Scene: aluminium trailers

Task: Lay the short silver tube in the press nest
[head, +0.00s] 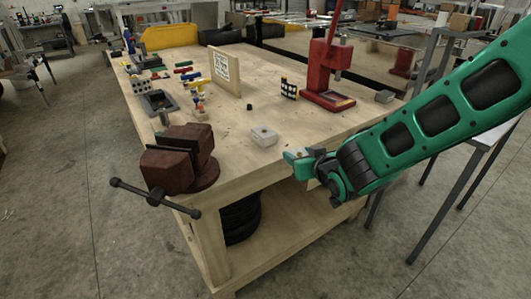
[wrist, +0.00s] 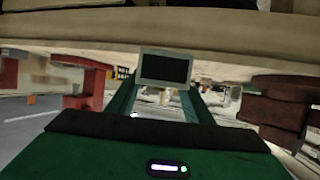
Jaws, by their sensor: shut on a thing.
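The short silver tube (wrist: 165,52) shows end-on in the wrist view as a light metal rim around a dark rectangular opening. My gripper (wrist: 164,98) is shut on it, with a green finger on each side. In the head view my gripper (head: 298,158) is at the bench's near right edge, right of a pale block; the tube is hard to make out there. The red press (head: 322,70) stands upright farther back on the bench. Its base (head: 328,100) has a dark flat area under the ram; the nest's shape is too small to tell.
A pale block (head: 264,136) with a small hole sits near my gripper. A rusty red vise (head: 180,158) is at the near left corner. A sign board (head: 225,72), a small dark rack (head: 289,88) and a grey block (head: 384,97) stand farther back. Bare bench top lies between block and press.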

